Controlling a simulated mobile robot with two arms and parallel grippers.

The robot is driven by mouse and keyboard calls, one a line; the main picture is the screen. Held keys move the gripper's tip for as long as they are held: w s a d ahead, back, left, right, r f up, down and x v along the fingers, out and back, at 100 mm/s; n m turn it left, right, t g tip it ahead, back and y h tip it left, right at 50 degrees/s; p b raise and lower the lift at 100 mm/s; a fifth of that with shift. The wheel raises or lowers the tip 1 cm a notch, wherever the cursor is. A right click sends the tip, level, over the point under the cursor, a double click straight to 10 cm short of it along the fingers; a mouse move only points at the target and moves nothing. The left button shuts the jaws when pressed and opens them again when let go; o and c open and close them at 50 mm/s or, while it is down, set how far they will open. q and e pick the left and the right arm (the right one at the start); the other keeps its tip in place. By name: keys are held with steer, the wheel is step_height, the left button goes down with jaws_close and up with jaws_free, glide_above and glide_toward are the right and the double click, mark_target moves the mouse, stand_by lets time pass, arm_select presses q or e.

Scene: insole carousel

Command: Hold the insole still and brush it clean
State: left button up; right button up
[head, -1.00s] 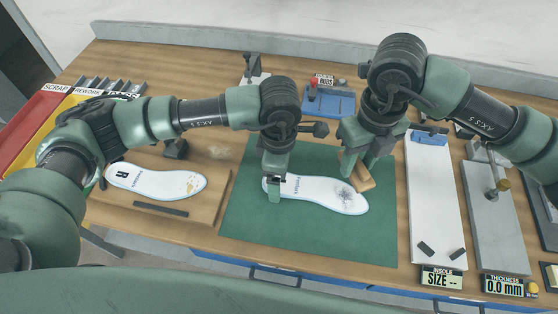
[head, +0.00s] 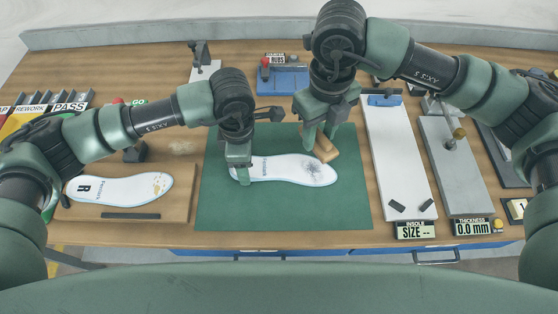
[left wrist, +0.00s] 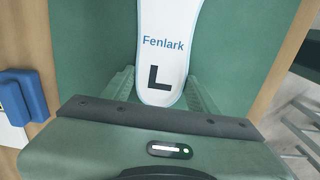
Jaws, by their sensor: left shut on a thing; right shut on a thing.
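A white insole (head: 284,168) lies on the green mat (head: 290,217), with a dark smudge near its right end. My left gripper (head: 241,176) is shut on its left, heel end. In the left wrist view the insole (left wrist: 168,62) shows the word Fenlark and a large L, with the fingers on either side of the heel. My right gripper (head: 319,143) is shut on a wooden brush (head: 324,146), tilted just above or behind the smudged end; I cannot tell whether its bristles touch the insole.
A second insole (head: 118,188), marked R with brown spots, lies on a wooden board (head: 178,208) at the left. The white size gauge (head: 398,160) and grey thickness plate (head: 452,170) stand to the right. A blue counter (head: 288,80) is behind the mat. The front of the mat is clear.

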steer(key=shift+f+m, duration=0.1)
steer(key=shift+m, duration=0.2)
steer(key=m, duration=0.2)
steer(key=f+m, duration=0.1)
steer(key=m, duration=0.1)
steer(key=shift+f, duration=0.1)
steer(key=m, duration=0.2)
steer(key=f+m, duration=0.1)
steer(key=m, duration=0.1)
steer(key=shift+f, duration=0.1)
steer(key=m, duration=0.2)
steer(key=f+m, duration=0.1)
steer(key=m, duration=0.2)
steer(key=f+m, duration=0.1)
steer(key=m, duration=0.3)
steer(key=shift+f, duration=0.35)
steer(key=shift+f+m, duration=0.3)
steer(key=shift+f, duration=1.2)
steer(key=shift+s+d, duration=0.55)
steer(key=shift+s, duration=0.35)
steer(key=shift+s+d, duration=0.5)
steer(key=shift+s, duration=0.35)
